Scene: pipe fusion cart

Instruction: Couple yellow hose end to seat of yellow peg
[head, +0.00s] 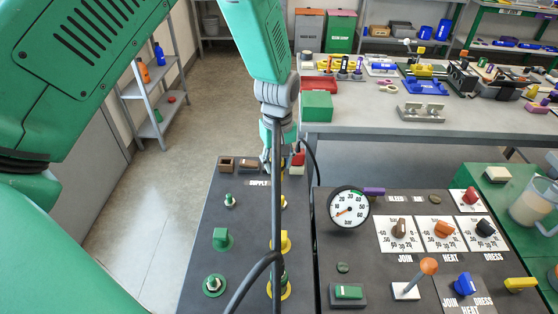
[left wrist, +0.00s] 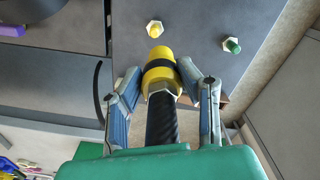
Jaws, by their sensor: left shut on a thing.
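My left gripper (head: 279,160) points down at the far end of the dark supply panel (head: 196,262). In the left wrist view it (left wrist: 166,85) is shut on the yellow hose end (left wrist: 159,62), with the black hose (left wrist: 161,122) running back between the fingers. The yellow peg (left wrist: 154,29), on a pale hexagonal seat, lies just beyond the hose end, with a gap showing between them. In the head view the yellow peg (head: 284,202) is partly hidden by the hanging hose. The hose end cannot be made out there. My right gripper is not in view.
A small green peg (left wrist: 232,45) stands beside the yellow one. Green (head: 222,239) and yellow (head: 286,241) fittings sit nearer on the panel. A control panel with a gauge (head: 349,207) stands to the right. The hose crosses the supply panel.

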